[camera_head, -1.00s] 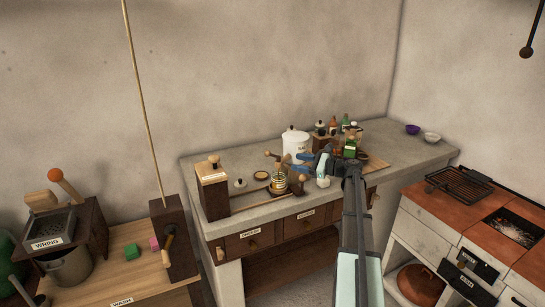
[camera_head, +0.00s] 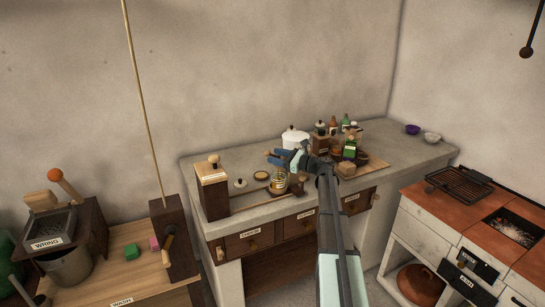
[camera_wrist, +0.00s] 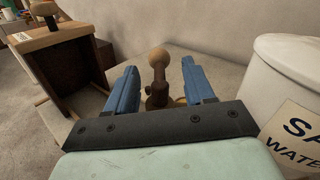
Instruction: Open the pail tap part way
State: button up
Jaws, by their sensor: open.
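The white pail (camera_head: 295,138) stands on the stone counter behind my gripper in the head view. Its curved side and a label reading "SA… WATER" show in the wrist view (camera_wrist: 285,85). The tap lever (camera_wrist: 157,72) is brown with a round wooden knob and stands upright on a dark fitting beside the pail. My gripper (camera_wrist: 158,75) is open, with one blue finger on each side of the lever in that view. Gaps show on both sides of it, though depth is hard to judge. In the head view my gripper (camera_head: 281,157) hides most of the tap.
Two bowls sit farther right on clear counter.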

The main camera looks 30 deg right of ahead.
jog(key=shift+x, duration=1.2)
